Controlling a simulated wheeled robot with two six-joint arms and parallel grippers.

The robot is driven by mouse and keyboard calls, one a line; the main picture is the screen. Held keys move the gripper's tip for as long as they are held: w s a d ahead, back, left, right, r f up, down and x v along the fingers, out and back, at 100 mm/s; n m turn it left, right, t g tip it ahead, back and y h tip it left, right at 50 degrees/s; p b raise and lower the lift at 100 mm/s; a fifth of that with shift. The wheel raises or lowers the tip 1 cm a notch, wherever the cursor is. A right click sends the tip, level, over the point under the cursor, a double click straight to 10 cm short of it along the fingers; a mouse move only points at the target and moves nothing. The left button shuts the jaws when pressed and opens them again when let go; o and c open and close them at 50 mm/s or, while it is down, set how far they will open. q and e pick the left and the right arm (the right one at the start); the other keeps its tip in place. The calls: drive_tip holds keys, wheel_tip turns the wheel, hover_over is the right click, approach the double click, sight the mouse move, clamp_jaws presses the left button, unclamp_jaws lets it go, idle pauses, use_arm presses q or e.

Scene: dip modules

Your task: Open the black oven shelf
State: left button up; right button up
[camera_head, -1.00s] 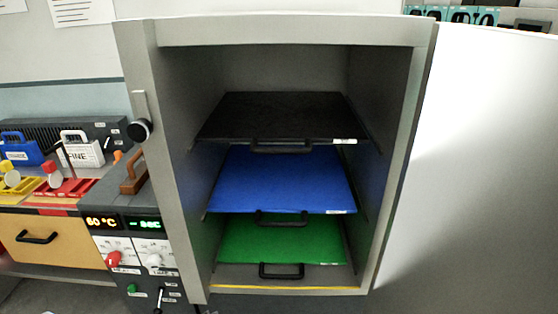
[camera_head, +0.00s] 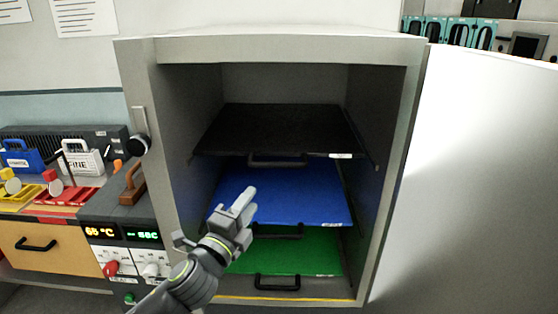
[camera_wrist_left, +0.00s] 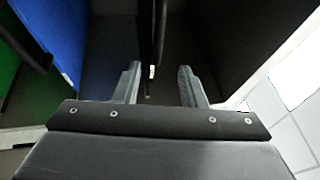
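The black oven shelf (camera_head: 275,128) is the top one of three shelves inside the open oven. Its dark handle (camera_head: 277,163) hangs at the front edge, beside a white label. My left gripper (camera_head: 245,199) is in front of the oven, lower and left of that handle, over the blue shelf in the picture. The left wrist view is turned sideways; there the gripper (camera_wrist_left: 159,85) is open, its fingers apart and empty. The black shelf (camera_wrist_left: 146,35) shows edge-on ahead, in line with the gap between the fingers, and does not appear to touch them. My right gripper is not in view.
A blue shelf (camera_head: 315,200) and a green shelf (camera_head: 318,258), each with a dark handle, lie below. The oven door (camera_head: 480,180) stands open at the right. The control panel (camera_head: 125,250) and a bench with coloured items (camera_head: 75,197) are at the left.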

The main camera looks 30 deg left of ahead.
sight(275, 167)
use_arm(q)
drive_tip(key=p+x, duration=0.3)
drive_tip(key=x, duration=1.3)
drive_tip(key=shift+w+d+f, duration=0.1)
drive_tip(key=shift+w+f, duration=0.05)
drive_tip(key=shift+w, duration=0.05)
clamp_jaws()
